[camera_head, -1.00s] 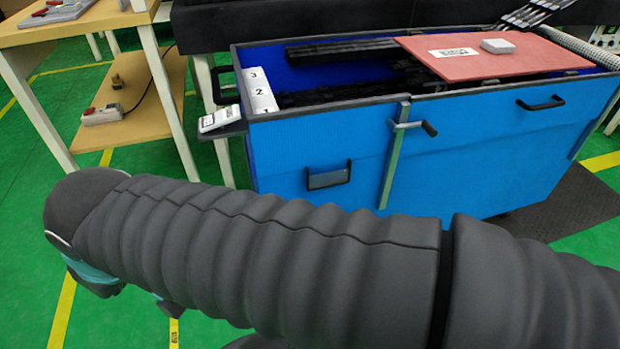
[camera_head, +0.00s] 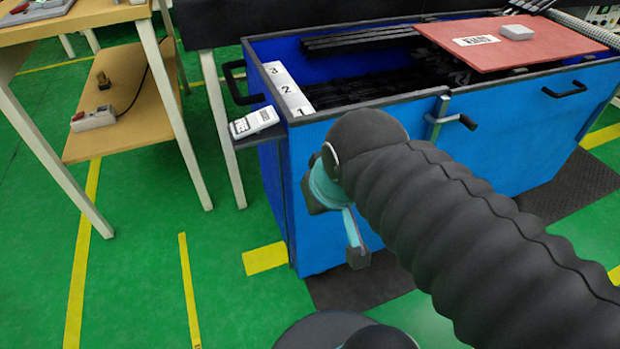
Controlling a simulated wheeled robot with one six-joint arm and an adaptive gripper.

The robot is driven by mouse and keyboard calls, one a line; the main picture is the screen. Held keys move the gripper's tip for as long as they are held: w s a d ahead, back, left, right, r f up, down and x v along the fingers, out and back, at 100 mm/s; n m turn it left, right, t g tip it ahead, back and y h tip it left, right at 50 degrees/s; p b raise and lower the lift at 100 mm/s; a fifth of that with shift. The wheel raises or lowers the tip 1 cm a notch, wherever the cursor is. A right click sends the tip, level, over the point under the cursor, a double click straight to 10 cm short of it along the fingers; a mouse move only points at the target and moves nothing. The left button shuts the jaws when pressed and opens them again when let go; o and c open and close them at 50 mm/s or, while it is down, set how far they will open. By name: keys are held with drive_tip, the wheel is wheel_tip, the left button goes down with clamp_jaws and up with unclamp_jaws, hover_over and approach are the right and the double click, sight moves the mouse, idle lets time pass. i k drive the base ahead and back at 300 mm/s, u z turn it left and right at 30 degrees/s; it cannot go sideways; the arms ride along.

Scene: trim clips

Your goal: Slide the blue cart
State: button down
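The blue cart (camera_head: 540,140) stands across the right half of the view, open at the top with black strips inside. A black handle (camera_head: 238,84) is on its left end, and another black handle (camera_head: 566,90) is on the upper front at the right. A metal latch with a black grip (camera_head: 452,121) is on the front. My gripper (camera_head: 345,225), at the end of my dark ribbed arm, is in front of the cart's left front corner. Its fingers are partly hidden, so I cannot tell its opening or whether it touches the cart. My arm hides part of the cart's front.
A red panel (camera_head: 480,50) lies over the cart's right part. A white handheld device (camera_head: 254,122) rests on a small side shelf. A wooden workbench (camera_head: 112,12) with a lower shelf (camera_head: 140,100) stands at the left. Green floor (camera_head: 150,280) is clear at the lower left.

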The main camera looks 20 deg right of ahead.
sight(311, 76)
drive_tip(key=z, duration=0.05)
drive_tip(key=k, duration=1.3)
drive_tip(key=u, duration=0.65)
drive_tip(key=i, duration=0.6)
drive_tip(key=u, duration=0.8)
drive_tip(key=i, duration=0.75)
drive_tip(key=z, duration=0.6)
drive_tip(key=i, duration=0.5)
drive_tip(key=z, duration=0.4)
